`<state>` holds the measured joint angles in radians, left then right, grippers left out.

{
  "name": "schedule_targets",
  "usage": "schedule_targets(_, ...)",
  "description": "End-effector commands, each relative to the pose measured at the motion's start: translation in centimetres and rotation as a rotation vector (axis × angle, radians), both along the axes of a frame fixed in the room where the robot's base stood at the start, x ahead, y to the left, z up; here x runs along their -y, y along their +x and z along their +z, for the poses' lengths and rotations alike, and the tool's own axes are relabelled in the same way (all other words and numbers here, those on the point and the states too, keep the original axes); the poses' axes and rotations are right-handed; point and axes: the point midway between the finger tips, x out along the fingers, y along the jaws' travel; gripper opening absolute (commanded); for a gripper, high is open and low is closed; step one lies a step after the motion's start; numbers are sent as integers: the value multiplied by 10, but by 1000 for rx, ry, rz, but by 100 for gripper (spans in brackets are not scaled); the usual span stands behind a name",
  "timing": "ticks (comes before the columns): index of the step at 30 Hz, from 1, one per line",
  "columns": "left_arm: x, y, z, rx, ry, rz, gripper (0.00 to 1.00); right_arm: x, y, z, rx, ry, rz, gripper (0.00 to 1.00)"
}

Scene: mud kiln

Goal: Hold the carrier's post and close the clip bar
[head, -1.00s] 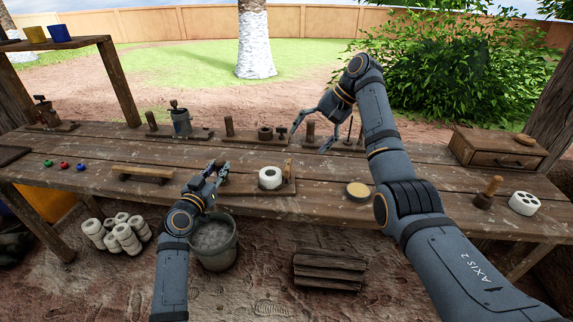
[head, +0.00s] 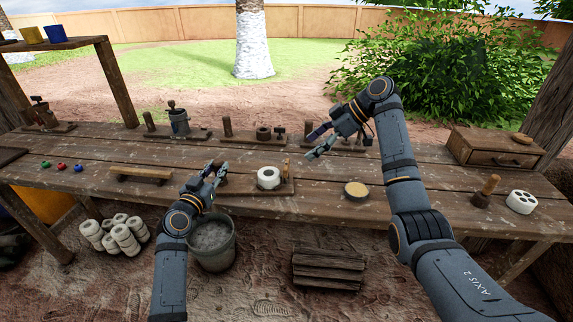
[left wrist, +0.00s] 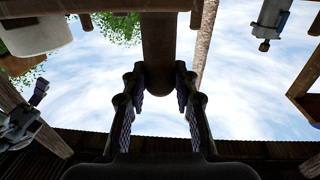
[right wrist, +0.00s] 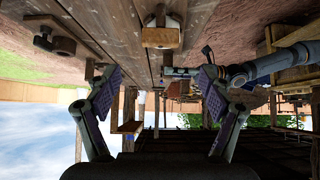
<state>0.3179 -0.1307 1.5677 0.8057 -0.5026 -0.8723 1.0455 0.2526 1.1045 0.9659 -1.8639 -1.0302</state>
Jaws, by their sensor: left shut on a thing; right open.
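The carrier (head: 240,189) is a low wooden board near the front middle of the table. A white ring-shaped piece (head: 268,177) stands on it, with a short upright wooden piece (head: 286,168) at its right end. My left gripper (head: 222,172) is at the board's left end, shut on the brown round post (left wrist: 158,40), which shows between its fingers in the left wrist view. I cannot clearly make out the clip bar or its position. My right gripper (head: 313,144) is open and empty, above and behind the carrier's right end; its spread fingers show in the right wrist view (right wrist: 160,105).
Similar wooden stations, one with a dark ring (head: 264,133), line the back of the table. A yellow-topped round tin (head: 356,189) is right of the carrier. A wooden bar (head: 141,174) lies to the left. A drawer box (head: 492,148) stands at the right.

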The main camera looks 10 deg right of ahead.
Motion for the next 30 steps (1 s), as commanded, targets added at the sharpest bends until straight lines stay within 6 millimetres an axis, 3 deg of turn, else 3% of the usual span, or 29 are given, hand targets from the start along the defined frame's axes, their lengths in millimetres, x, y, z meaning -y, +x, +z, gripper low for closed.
schedule_targets(12,0,0,0,-1,0,0,0,-60,18,-63,-3,1,1,81)
schedule_targets(25,0,0,0,-1,0,0,0,-71,22,-75,-2,-1,-1,81)
schedule_targets(30,0,0,0,-1,0,0,0,-71,22,-75,-2,-1,-1,61)
